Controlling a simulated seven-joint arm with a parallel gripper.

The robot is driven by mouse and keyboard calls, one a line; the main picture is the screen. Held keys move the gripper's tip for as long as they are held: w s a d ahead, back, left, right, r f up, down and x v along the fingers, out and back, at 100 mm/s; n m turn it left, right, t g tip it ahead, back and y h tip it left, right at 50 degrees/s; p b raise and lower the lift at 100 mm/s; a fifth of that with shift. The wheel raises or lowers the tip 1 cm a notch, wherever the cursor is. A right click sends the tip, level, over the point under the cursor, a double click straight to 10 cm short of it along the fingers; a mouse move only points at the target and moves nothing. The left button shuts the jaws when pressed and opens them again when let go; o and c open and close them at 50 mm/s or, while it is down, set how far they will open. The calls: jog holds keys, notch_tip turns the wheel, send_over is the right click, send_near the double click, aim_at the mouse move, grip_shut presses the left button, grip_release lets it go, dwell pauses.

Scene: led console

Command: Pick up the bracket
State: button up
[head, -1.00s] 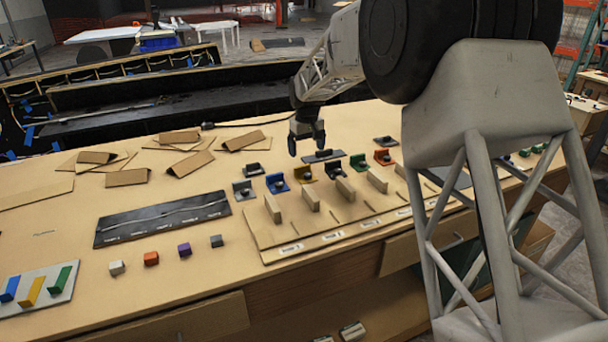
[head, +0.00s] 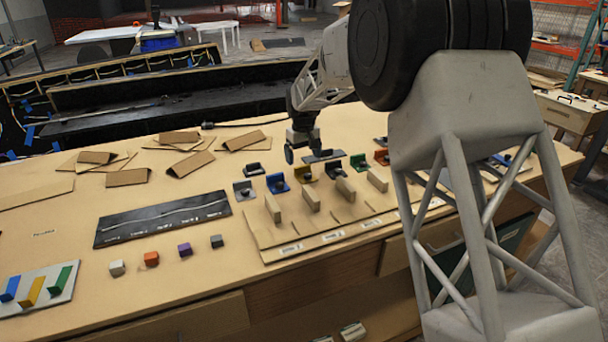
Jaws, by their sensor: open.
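Several small L-shaped brackets stand in a row behind a slotted wooden rack (head: 290,235) in the head view. They include a grey one (head: 243,190), a blue one (head: 277,184), a yellow one (head: 305,173), a dark one (head: 334,171), a green one (head: 358,163) and a red one (head: 381,157). Which one is the task's bracket cannot be told. Further grey pieces lie behind the row, at the left (head: 254,169) and near my gripper (head: 322,157). My gripper (head: 302,151) is open and empty, pointing down, above and behind the row in the picture.
Upright wooden dividers (head: 311,199) stand on the rack. Folded cardboard pieces (head: 190,163) lie at the back left. A black panel (head: 163,218) and small coloured blocks (head: 151,259) lie left of the rack. My arm hides the table's right part.

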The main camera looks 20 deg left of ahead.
aim_at(303, 166)
jog(key=shift+w+a+f, duration=0.1)
jog(key=shift+w+f, duration=0.05)
jog(key=shift+f, duration=2.45)
jog(key=c, duration=1.1)
jog(key=shift+o, duration=0.2)
jog(key=shift+r, duration=5.05)
jog(key=s+d, duration=0.6)
jog(key=s, duration=0.3)
jog(key=s+d+m, duration=0.1)
jog(key=s+d, duration=0.5)
jog(key=s, duration=0.3)
jog(key=shift+s+d, duration=0.15)
jog(key=shift+s, duration=0.15)
